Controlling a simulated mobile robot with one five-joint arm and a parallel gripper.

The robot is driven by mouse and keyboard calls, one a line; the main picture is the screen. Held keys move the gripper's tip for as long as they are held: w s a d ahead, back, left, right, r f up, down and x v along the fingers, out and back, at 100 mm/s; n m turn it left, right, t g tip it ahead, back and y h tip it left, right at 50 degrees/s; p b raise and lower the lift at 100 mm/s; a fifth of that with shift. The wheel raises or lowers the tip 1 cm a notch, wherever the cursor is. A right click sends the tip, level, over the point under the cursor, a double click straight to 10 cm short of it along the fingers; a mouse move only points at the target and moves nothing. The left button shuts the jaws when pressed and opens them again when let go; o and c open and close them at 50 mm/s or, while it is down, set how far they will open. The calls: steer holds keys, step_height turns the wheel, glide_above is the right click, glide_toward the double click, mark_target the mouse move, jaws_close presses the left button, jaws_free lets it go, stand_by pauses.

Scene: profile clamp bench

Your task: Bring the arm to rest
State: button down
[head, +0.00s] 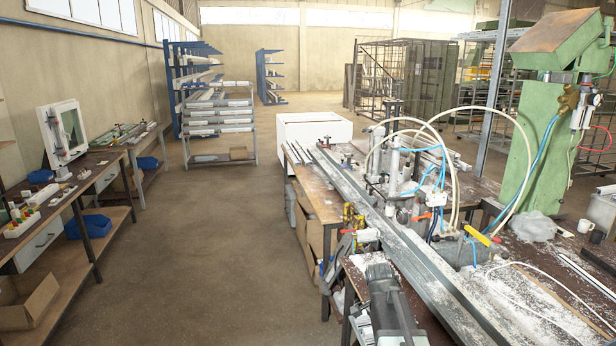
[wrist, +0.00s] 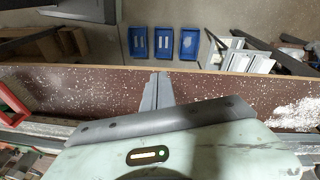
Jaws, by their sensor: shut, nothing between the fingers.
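My gripper (wrist: 158,77) shows in the wrist view, with its two grey fingers together and nothing between them. The fingers stand out from a dark bar across a pale green body at the bottom of that view. They lie over the brown, white-speckled bench top (wrist: 80,90), with their tips near its far edge. I cannot tell how high above the bench they are. I cannot make out the gripper in the head view.
In the head view, the clamp bench with a long metal profile rail (head: 345,185) and hoses fills the right. A green column machine (head: 530,150) stands behind it. The floor (head: 215,240) at left centre is clear. Blue bins (wrist: 163,42) show beyond the bench edge in the wrist view.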

steer(key=s+a+f+n+y, duration=0.1)
steer(key=s+a+n+y, duration=0.1)
steer(key=s+a+n, duration=0.5)
steer(key=a+n, duration=0.4)
steer(key=n, duration=0.2)
steer(key=shift+s+a, duration=0.15)
steer(key=shift+s, duration=0.15)
